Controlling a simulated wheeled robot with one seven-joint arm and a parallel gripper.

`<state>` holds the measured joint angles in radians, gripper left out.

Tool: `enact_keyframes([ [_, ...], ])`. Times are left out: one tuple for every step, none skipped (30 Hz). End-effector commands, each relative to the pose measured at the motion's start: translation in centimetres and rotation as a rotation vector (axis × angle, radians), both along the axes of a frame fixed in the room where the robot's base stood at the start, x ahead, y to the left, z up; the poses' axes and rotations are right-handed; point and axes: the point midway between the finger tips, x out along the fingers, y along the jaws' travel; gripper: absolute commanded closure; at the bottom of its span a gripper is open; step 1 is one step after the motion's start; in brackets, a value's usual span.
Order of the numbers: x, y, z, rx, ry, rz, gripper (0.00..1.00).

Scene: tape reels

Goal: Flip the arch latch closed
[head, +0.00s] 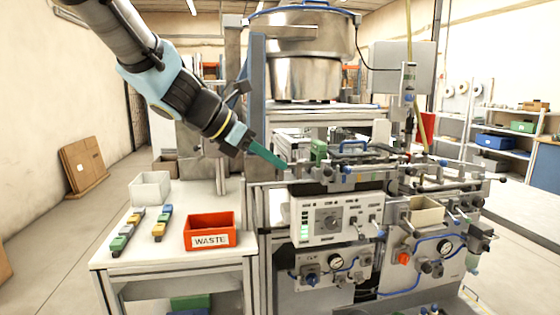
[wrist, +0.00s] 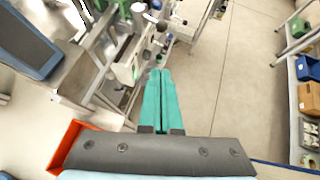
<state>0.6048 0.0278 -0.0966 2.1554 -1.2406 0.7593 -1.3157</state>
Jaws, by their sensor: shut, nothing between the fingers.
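My gripper (head: 284,165) has two long teal fingers, shut together and empty. In the head view its tips are at the left end of the machine's top deck (head: 375,172); whether they touch anything there is unclear. In the wrist view the gripper (wrist: 159,73) points past the machine's edge, with the floor beyond. A blue arch-shaped bar (head: 355,143) stands on the deck, to the right of the fingertips and apart from them. I cannot tell for certain whether this is the arch latch, or its exact position. The latch is not clear in the wrist view.
A white control box (head: 312,222) sits below the deck. A red waste bin (head: 210,232) stands on the side table at left, with a white bin (head: 150,188) and coloured blocks. A large steel bowl (head: 303,40) rises behind. Shelves (head: 505,130) stand at right.

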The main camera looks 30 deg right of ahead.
Motion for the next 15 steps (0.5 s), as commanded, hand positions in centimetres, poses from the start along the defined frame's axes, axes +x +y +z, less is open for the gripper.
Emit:
enact_keyframes([
  [-0.1,-0.8,-0.7,0.002,0.004,-0.002,1.0],
  [-0.2,-1.3,-1.0,0.003,0.004,-0.003,1.0],
  [-0.2,-2.0,-1.6,0.003,0.003,-0.003,1.0],
  [-0.3,-2.5,-2.0,0.003,0.004,-0.003,1.0],
  [-0.3,-3.0,-2.4,0.003,0.003,-0.003,1.0],
  [-0.3,-3.7,-2.8,0.003,0.003,-0.003,1.0],
  [-0.4,-4.2,-3.3,0.004,0.002,-0.002,1.0],
  [-0.4,-4.7,-3.6,0.004,0.002,-0.003,1.0],
  [-0.5,-5.3,-4.1,0.003,0.002,-0.003,1.0],
  [-0.5,-5.7,-4.4,0.004,0.001,-0.003,1.0],
  [-0.5,-6.1,-4.8,0.004,0.002,-0.002,1.0],
  [-0.6,-6.9,-4.1,0.002,-0.001,-0.003,1.0],
  [-0.6,-7.3,-3.9,0.002,-0.002,-0.003,1.0],
  [-0.7,-7.7,-3.9,0.003,-0.002,-0.003,1.0],
  [-0.7,-8.2,-3.8,0.003,-0.001,-0.003,1.0],
])
